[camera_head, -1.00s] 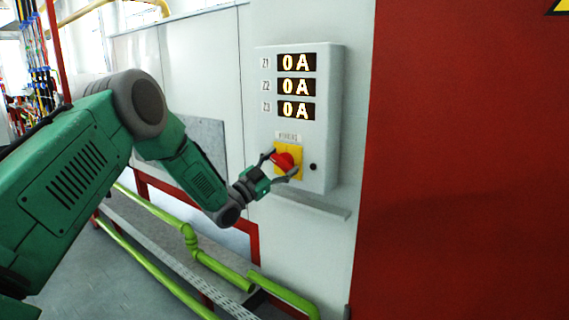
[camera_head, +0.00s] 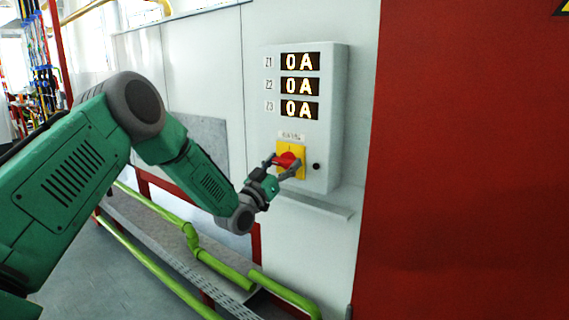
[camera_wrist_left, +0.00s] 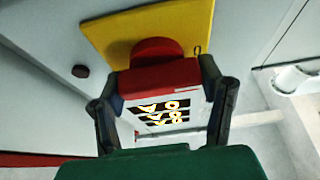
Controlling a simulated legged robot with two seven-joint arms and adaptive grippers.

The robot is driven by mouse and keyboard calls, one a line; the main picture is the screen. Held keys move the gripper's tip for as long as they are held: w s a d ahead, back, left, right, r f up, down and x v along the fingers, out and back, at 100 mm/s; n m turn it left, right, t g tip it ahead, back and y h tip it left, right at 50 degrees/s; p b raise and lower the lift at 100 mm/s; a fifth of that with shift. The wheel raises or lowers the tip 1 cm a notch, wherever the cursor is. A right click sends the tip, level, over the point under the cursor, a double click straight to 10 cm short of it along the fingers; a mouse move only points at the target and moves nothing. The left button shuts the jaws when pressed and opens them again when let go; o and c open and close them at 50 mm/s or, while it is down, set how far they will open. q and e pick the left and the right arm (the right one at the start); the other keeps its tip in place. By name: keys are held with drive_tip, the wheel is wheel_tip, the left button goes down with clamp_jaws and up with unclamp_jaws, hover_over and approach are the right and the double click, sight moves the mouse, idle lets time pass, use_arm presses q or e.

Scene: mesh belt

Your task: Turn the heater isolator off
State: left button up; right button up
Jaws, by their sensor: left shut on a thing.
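The heater isolator is a red rotary handle (camera_head: 287,159) on a yellow plate (camera_head: 292,148), low on the front of a grey control box (camera_head: 331,130). My left gripper (camera_head: 284,168) has its two fingers on either side of the red handle and is shut on it. The left wrist view shows the handle (camera_wrist_left: 158,77) between the dark fingers, with the yellow plate (camera_wrist_left: 190,30) behind it. The handle looks close to level in the head view, though the fingers partly cover it. My right gripper is not in view.
Three displays (camera_head: 299,86) above the isolator each read 0A. A small black button (camera_head: 316,166) sits right of the yellow plate. A ledge (camera_head: 318,206) runs below the box. A red panel (camera_head: 465,160) fills the right; green pipes (camera_head: 210,262) run low at left.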

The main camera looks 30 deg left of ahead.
use_arm(q)
drive_tip(key=shift+s+f, duration=0.1)
drive_tip(key=shift+f, duration=0.5)
drive_tip(key=o, duration=1)
drive_tip(key=shift+o, duration=0.8)
drive_tip(key=shift+a+r, duration=0.1)
drive_tip(key=shift+a, duration=0.05)
drive_tip(key=shift+s, duration=0.3)
drive_tip(key=v, duration=1.1)
drive_tip(key=shift+f, duration=0.25)
drive_tip(key=shift+a, duration=0.1)
